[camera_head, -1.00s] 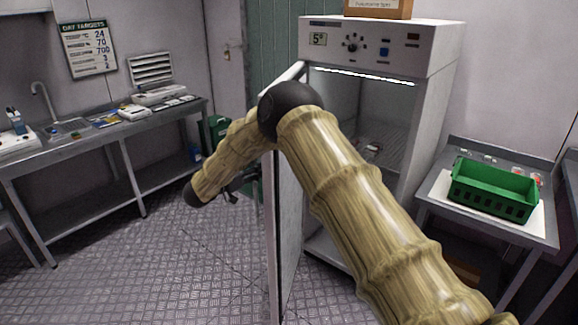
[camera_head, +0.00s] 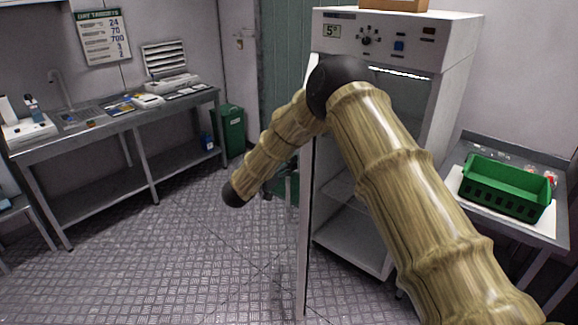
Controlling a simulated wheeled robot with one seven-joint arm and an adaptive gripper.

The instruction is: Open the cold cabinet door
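The cold cabinet (camera_head: 455,55) is a white unit with a control panel and a display reading 5°. Its front is open, and the lit inside shows a shelf and a pale floor (camera_head: 350,240). The cabinet door (camera_head: 304,245) stands swung out towards me and shows almost edge-on, as a thin upright strip at the cabinet's left side. My bamboo-like arm crosses in front of the cabinet and bends down to the left of the door. My gripper (camera_head: 270,189) is mostly hidden behind the forearm's end; its fingers and any contact with the door cannot be made out.
A green crate (camera_head: 505,188) sits on a side table close right of the cabinet. A steel bench (camera_head: 110,128) with a sink and instruments runs along the left wall. A green bin (camera_head: 230,130) stands beyond it. The floor (camera_head: 165,255) left of the door is clear.

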